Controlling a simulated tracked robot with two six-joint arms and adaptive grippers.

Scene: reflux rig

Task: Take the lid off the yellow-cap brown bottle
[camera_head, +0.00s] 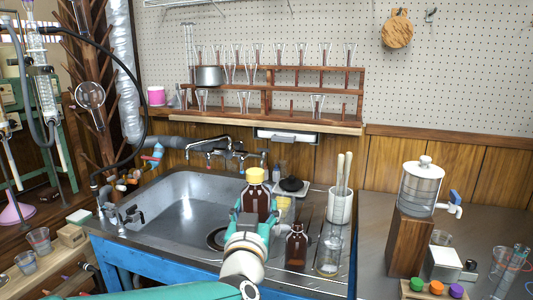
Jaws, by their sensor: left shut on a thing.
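The brown bottle (257,198) with the yellow cap (256,175) stands upright in front of the sink's right end. The cap is on its neck. My left gripper (255,214) reaches up from the bottom of the view and is shut on the body of this bottle, below the cap. The gripper hides the bottle's lower part, so I cannot tell whether its base touches the counter. My right gripper is not in view.
A second, smaller brown bottle (297,249) and a clear glass jar (329,254) stand close to the right. A white cup with rods (340,206) is behind them. The sink basin (185,212) is to the left, and a dispenser (421,186) on a wooden block is further right.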

